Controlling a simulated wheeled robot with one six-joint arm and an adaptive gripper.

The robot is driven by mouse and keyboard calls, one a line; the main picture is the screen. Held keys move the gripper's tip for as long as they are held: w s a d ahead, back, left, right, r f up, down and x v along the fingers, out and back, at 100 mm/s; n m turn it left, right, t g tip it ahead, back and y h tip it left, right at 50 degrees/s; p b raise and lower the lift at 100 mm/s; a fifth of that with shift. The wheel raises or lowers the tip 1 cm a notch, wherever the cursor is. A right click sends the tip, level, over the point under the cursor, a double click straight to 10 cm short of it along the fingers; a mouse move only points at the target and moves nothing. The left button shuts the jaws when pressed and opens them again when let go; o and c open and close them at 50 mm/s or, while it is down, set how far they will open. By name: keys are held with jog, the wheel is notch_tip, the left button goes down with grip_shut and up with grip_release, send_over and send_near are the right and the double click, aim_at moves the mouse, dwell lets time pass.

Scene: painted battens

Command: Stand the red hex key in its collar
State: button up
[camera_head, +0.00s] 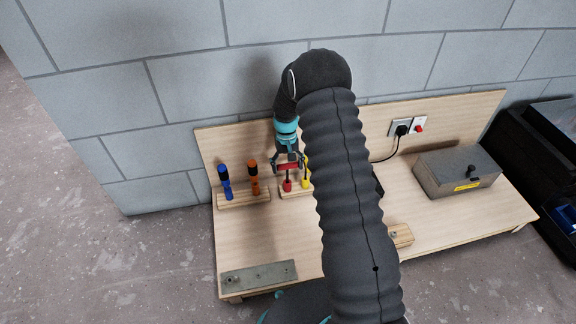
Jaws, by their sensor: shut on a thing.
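My gripper (288,161) is above a small wooden block (287,196) and shut on the red hex key (288,167). The key's red part shows between the fingers, and a thin dark shaft runs down from it. A red collar (287,187) sits on the block directly below. The shaft's lower end meets the collar in this view, but I cannot tell whether it is inside the collar or just behind or in front of it.
A yellow tool (305,179) stands on the same block, close right of the gripper. Blue (226,184) and orange (253,176) tools stand in a block to the left. A grey box (457,174) is at right. The bench's front left holds a metal plate (259,276).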

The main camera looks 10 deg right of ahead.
jog(key=shift+f, duration=0.15)
jog(key=o, duration=1)
notch_tip(320, 180, up, 12)
jog(key=w, duration=0.2)
jog(key=shift+f, duration=0.15)
